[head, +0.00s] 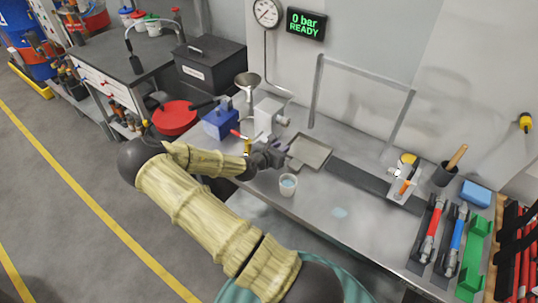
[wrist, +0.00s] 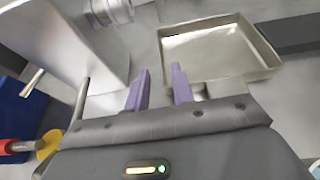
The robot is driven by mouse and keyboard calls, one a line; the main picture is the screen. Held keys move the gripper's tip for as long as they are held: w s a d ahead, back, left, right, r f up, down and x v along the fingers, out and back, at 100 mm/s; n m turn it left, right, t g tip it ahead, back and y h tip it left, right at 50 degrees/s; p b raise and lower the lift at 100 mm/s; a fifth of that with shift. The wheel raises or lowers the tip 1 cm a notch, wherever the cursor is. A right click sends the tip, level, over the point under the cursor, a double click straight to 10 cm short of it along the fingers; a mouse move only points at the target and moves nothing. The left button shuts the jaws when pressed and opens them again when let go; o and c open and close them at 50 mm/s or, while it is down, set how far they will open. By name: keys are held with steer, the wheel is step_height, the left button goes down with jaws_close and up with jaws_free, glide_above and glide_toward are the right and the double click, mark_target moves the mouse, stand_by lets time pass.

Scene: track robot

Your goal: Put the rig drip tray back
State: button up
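The drip tray (head: 311,153) is a shallow, square metal tray with a raised rim, lying on the steel bench. It also shows in the wrist view (wrist: 215,58), at the upper right, and looks empty. My gripper (head: 284,148) is at the tray's left side, low over the bench. In the wrist view its two purple fingers (wrist: 160,78) are apart with nothing seen between them, pointing towards the tray's near left area. I cannot tell whether a finger touches the rim. The rig's pale grey block (head: 267,116) stands behind and left of the gripper.
A white cup with blue liquid (head: 288,185) stands close in front of the gripper. A blue box-like unit (head: 221,123) is to the left. A dark strip (head: 365,184) lies right of the tray. A display (head: 306,24) reads "0 bar READY". A small wet patch (head: 340,212) shows on the bench.

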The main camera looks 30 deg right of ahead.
steer(key=v, duration=0.8)
steer(key=shift+s+a+r+b, duration=0.2)
steer(key=shift+s+a+b, duration=0.05)
steer(key=shift+a+b, duration=0.1)
